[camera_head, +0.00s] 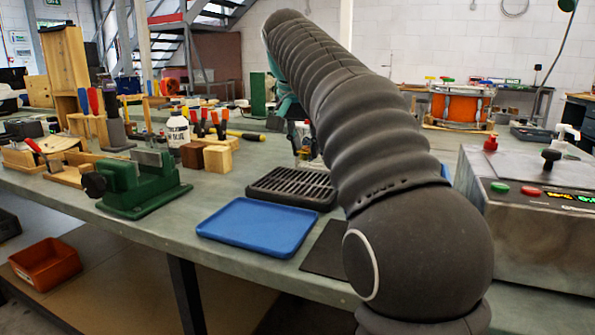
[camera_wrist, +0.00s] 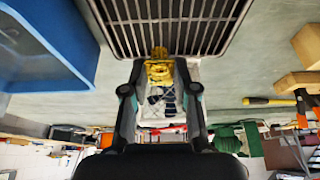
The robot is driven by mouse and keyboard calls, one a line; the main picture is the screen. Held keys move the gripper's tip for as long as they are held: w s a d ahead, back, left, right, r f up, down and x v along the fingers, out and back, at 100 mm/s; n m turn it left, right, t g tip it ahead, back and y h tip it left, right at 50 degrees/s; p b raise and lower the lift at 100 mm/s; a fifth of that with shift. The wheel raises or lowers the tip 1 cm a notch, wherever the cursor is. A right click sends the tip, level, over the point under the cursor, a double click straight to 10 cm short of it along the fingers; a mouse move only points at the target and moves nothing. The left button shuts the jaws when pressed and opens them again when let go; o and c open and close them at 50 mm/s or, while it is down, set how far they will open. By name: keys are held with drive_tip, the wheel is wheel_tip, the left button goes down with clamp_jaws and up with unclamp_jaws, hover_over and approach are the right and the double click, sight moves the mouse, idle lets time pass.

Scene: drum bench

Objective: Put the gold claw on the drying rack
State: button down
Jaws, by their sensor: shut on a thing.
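The drying rack, a black slatted tray (camera_head: 292,188), lies on the bench in the middle of the head view. It fills the top centre of the wrist view (camera_wrist: 170,22). My gripper (camera_wrist: 160,68) is shut on the gold claw (camera_wrist: 158,70), a small yellow-gold piece between the fingertips. The claw's tip overlaps the near edge of the rack in the wrist view; whether it touches the rack I cannot tell. In the head view my gripper (camera_head: 304,150) shows partly behind my arm at the rack's far edge, and the claw is not clear there.
A blue tray (camera_head: 258,227) lies in front of the rack, also at left in the wrist view (camera_wrist: 40,50). A green vise (camera_head: 140,185), wooden blocks (camera_head: 217,159) and a white bottle (camera_head: 178,132) stand to the left. A control box (camera_head: 530,215) stands at right.

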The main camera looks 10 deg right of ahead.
sight(300, 179)
drive_tip(key=shift+w+a+f, duration=0.25)
drive_tip(key=shift+a+f, duration=0.2)
drive_tip(key=shift+a, duration=0.25)
drive_tip(key=shift+f+b, duration=0.8)
drive_tip(key=shift+f, duration=1.2)
drive_tip(key=shift+f, duration=0.15)
drive_tip(key=c, duration=0.9)
unclamp_jaws()
drive_tip(key=shift+s+a+r, duration=0.1)
drive_tip(key=shift+r, duration=0.45)
drive_tip(key=p+v, duration=0.3)
drive_tip(key=v, duration=0.8)
drive_tip(key=shift+r+p, duration=0.15)
drive_tip(key=shift+p, duration=0.25)
